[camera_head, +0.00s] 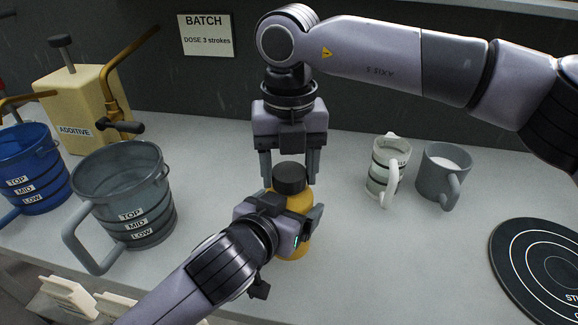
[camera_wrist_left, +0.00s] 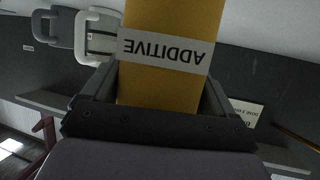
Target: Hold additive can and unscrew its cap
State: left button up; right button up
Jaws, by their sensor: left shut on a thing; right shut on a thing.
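The yellow additive can (camera_head: 296,246) stands upright near the middle of the bench, with a black cap (camera_head: 289,178) on its top. My left gripper (camera_head: 292,210) comes in from the front left and is shut on the can's body. In the left wrist view the can (camera_wrist_left: 170,85) sits between the fingers, its ADDITIVE label upside down. My right gripper (camera_head: 290,172) points straight down from above and is shut on the cap, one finger on each side.
A grey measuring jug (camera_head: 125,180), a blue jug (camera_head: 35,165) and a beige ADDITIVE dispenser (camera_head: 75,100) stand at the left. A white-and-grey mug (camera_head: 388,165) and a grey mug (camera_head: 437,190) stand right of the can. A black ringed disc (camera_head: 515,245) lies at the far right.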

jog(key=o, duration=1.2)
jog(key=shift+c, duration=0.2)
jog(key=shift+r, duration=0.15)
notch_tip(320, 180, up, 4)
jog(key=shift+r, duration=0.15)
jog(key=shift+c, duration=0.3)
notch_tip(320, 180, up, 3)
jog(key=m, duration=0.3)
jog(key=shift+f, duration=3.8)
jog(key=c, duration=1.2)
jog(key=shift+n, duration=1.5)
